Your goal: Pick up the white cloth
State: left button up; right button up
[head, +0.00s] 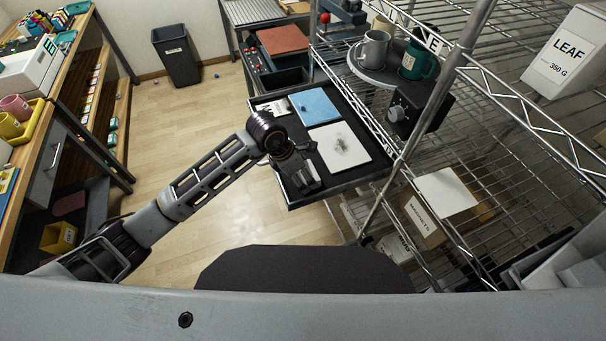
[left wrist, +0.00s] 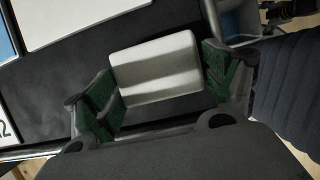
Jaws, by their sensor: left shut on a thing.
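The white cloth (left wrist: 155,68) shows in the left wrist view as a small pale folded pad with soft ridges. My left gripper (head: 303,179) is over the front left part of the dark tray (head: 346,183) in the head view. In the left wrist view its green-padded fingers (left wrist: 160,84) stand on either side of the cloth and are shut on it. In the head view the gripper mostly hides the cloth. I cannot tell whether the cloth is clear of the tray. My right gripper is not in view.
A white panel with a dark smudge (head: 352,158) and a blue panel (head: 314,107) lie on the tray. A wire rack (head: 490,120) stands to the right, with a grey mug (head: 372,50) and a green mug (head: 416,63). The floor to the left is open.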

pick_arm(q)
notch_tip(320, 180, up, 8)
jog(key=shift+f+b, duration=0.25)
jog(key=shift+b, duration=0.15)
jog(key=shift+r, duration=0.75)
